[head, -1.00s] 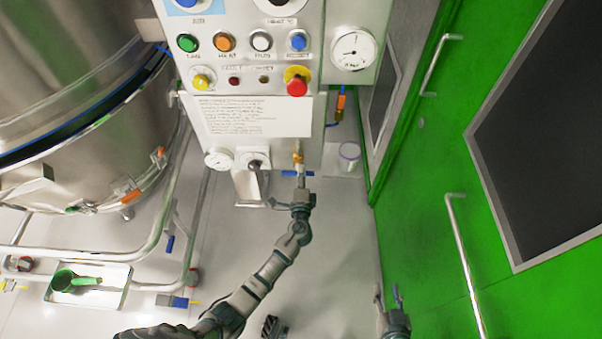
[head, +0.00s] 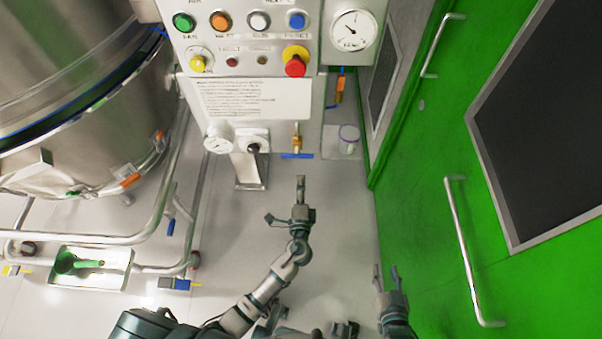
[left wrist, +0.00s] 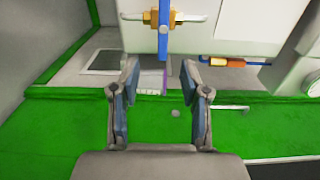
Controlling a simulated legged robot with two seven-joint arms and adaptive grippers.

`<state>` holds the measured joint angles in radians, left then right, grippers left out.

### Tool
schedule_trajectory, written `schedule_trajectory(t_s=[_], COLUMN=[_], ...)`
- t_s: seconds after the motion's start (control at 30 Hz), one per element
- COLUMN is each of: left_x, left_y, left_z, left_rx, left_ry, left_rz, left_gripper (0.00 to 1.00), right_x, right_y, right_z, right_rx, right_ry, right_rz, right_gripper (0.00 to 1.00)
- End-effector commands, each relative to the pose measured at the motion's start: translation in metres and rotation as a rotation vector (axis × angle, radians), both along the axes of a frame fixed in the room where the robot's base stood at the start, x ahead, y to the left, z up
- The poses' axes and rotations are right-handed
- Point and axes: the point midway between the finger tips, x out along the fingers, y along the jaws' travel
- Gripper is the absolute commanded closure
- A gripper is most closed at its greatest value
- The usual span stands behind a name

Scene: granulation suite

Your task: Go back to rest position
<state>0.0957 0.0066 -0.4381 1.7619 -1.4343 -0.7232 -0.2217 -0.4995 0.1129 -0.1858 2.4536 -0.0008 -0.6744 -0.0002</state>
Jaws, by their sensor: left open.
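My left gripper (head: 284,198) is open and empty in the head view, over the bare floor below the control panel. Its two fingers are spread, and no object is between them. In the left wrist view its fingers (left wrist: 160,72) stand apart, with the blue-handled brass valve (left wrist: 165,18) beyond them. In the head view this valve (head: 297,142) hangs under the panel, apart from the fingers. My right gripper (head: 387,268) is at the lower right, near the green door, with its fingers apart and nothing visible between them.
The control panel (head: 243,98) with buttons and a red emergency knob (head: 295,66) is ahead. A steel vessel (head: 75,90) and its rail frame stand left, near a tray (head: 120,272) with a green scoop (head: 70,263). The green door (head: 420,200) with handles borders the right.

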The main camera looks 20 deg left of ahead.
Motion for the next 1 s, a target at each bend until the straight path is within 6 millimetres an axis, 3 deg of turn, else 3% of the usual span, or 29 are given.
schedule_trajectory(t_s=[0.7, 0.83, 1.0], left_x=[-0.009, -0.030, -0.085], left_y=[0.000, 0.013, 0.030], left_z=[-0.003, -0.020, -0.045], left_rx=[-0.027, -0.216, -0.688], left_ry=[0.008, 0.063, 0.167], left_rz=[0.000, 0.006, 0.015], left_gripper=[0.54, 0.54, 0.54], right_x=[0.000, 0.000, 0.000], right_y=[0.000, 0.000, 0.000], right_z=[0.000, 0.000, 0.000], right_rx=[0.000, 0.000, 0.000], right_ry=[0.001, 0.000, 0.000], right_rz=[0.000, 0.000, 0.000], right_gripper=[0.60, 0.60, 0.60])
